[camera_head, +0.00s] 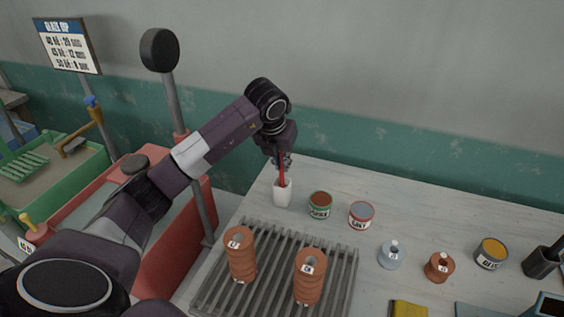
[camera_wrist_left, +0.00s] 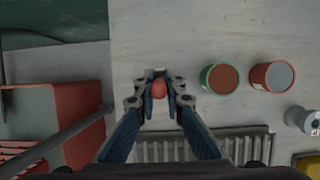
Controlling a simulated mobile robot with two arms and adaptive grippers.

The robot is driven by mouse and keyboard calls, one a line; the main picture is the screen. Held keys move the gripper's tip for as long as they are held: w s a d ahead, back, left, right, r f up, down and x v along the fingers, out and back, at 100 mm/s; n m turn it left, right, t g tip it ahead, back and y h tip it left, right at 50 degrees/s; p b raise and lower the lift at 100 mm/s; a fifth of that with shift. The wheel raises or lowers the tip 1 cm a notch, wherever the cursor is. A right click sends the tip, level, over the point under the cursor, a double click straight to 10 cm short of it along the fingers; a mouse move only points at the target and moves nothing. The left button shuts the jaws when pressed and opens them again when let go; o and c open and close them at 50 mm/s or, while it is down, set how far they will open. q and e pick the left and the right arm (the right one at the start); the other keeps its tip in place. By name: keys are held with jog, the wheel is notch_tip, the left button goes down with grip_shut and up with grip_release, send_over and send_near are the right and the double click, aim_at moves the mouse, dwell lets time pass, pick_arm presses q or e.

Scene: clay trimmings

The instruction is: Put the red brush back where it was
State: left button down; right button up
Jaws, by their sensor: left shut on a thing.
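The red brush (camera_head: 281,172) is upright in the head view, its lower end inside a white cup (camera_head: 283,193) at the table's back left. My left gripper (camera_head: 283,158) is above the cup, shut on the upper part of the brush. In the left wrist view, my left gripper (camera_wrist_left: 159,84) has its fingers on both sides of the brush's round red end (camera_wrist_left: 159,89). Whether the brush touches the cup's bottom is hidden. My right gripper is in neither view.
A green-labelled can (camera_head: 320,205) and a red-rimmed can (camera_head: 361,214) stand right of the cup. A slatted rack (camera_head: 262,262) with two clay cylinders (camera_head: 240,254) is in front. A red bin (camera_head: 183,235) stands left of the table. A yellow block (camera_head: 409,309) lies at the front.

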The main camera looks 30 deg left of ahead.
pick_arm(q)
jog(key=shift+f, duration=0.1)
jog(key=c, duration=2)
grip_release()
jog(key=shift+r, duration=0.25)
jog(key=b+v, duration=0.2)
jog(key=v, duration=0.9)
jog(key=shift+s+r, duration=0.25)
jog(key=shift+r, duration=0.1)
jog(key=shift+f, duration=0.1)
